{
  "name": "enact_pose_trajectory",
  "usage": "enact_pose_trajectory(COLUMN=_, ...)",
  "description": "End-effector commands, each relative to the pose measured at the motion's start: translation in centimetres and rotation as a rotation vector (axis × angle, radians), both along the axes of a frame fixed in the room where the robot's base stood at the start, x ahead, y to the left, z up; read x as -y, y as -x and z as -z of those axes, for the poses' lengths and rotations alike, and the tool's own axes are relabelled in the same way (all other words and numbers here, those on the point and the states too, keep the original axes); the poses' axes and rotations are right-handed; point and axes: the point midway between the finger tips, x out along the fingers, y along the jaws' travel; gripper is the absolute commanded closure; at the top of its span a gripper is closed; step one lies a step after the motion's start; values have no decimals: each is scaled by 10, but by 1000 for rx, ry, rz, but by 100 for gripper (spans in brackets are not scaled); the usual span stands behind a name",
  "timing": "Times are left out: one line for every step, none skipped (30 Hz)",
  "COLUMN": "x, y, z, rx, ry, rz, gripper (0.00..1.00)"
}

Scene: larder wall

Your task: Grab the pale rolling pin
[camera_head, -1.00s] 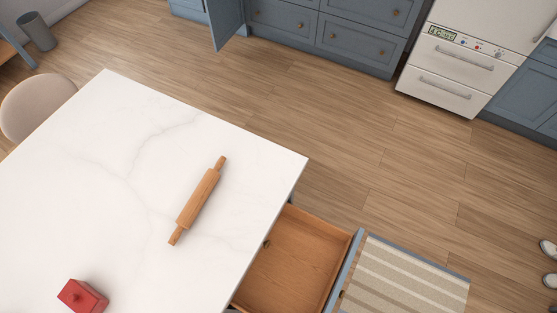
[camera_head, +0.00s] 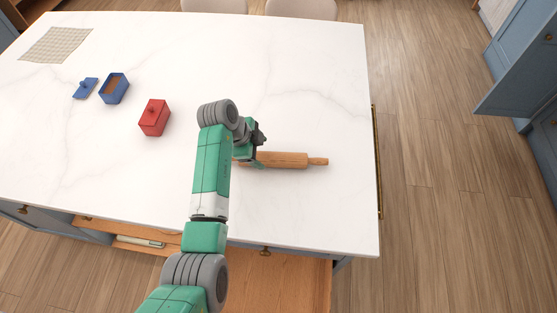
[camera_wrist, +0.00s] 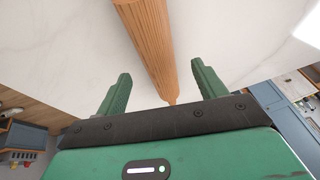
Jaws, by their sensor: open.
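The pale wooden rolling pin (camera_head: 285,160) lies on the white marble table top, with its right handle clear and its left end hidden behind my gripper (camera_head: 250,150). In the wrist view the pin (camera_wrist: 150,45) runs from the top edge down between the two green fingers of my gripper (camera_wrist: 161,69). The fingers are spread apart, one on each side of the pin's line, with gaps to both sides. Nothing is held. I cannot tell how far the fingertips are above the table.
A red lidded box (camera_head: 154,118), an open blue box (camera_head: 115,88) and its blue lid (camera_head: 86,88) stand left on the table. A woven mat (camera_head: 57,44) lies at the far left. An open drawer (camera_head: 280,285) juts out below the near edge. The table right of the pin is clear.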

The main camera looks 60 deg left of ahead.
Motion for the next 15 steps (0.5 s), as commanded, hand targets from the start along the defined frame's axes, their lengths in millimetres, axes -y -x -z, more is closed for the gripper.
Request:
enact_pose_trajectory(x=1, y=-2, z=3, rx=0, ry=0, rz=0, gripper=30)
enact_pose_trajectory(x=2, y=-4, z=7, rx=-1, ry=2, rz=1, gripper=30)
enact_pose_trajectory(x=4, y=-7, z=14, rx=-2, ry=2, rz=2, gripper=30)
enact_pose_trajectory(x=5, y=-10, z=19, rx=-2, ry=2, rz=1, gripper=30)
enact_pose_trajectory(x=6, y=-12, z=24, rx=-2, ry=2, rz=1, gripper=30)
enact_pose_trajectory(x=7, y=-15, z=31, rx=-2, ry=2, rz=1, gripper=30)
enact_pose_trajectory(x=6, y=-18, z=35, rx=-1, ry=2, rz=0, gripper=30)
enact_pose_trajectory(x=6, y=-19, z=39, rx=-1, ry=1, rz=-1, gripper=30)
enact_pose_trajectory(x=6, y=-21, z=42, rx=-1, ry=1, rz=-1, gripper=30)
enact_pose_trajectory(x=6, y=-22, z=44, rx=0, ry=0, rz=0, gripper=30)
enact_pose_trajectory(x=6, y=-23, z=45, rx=1, ry=-1, rz=0, gripper=30)
enact_pose_trajectory(x=6, y=-23, z=46, rx=1, ry=-1, rz=0, gripper=30)
enact_pose_trajectory(x=6, y=-23, z=46, rx=1, ry=-1, rz=0, gripper=30)
enact_pose_trajectory(x=6, y=-23, z=45, rx=1, ry=-1, rz=0, gripper=30)
enact_pose_trajectory(x=6, y=-23, z=45, rx=1, ry=-1, rz=0, gripper=30)
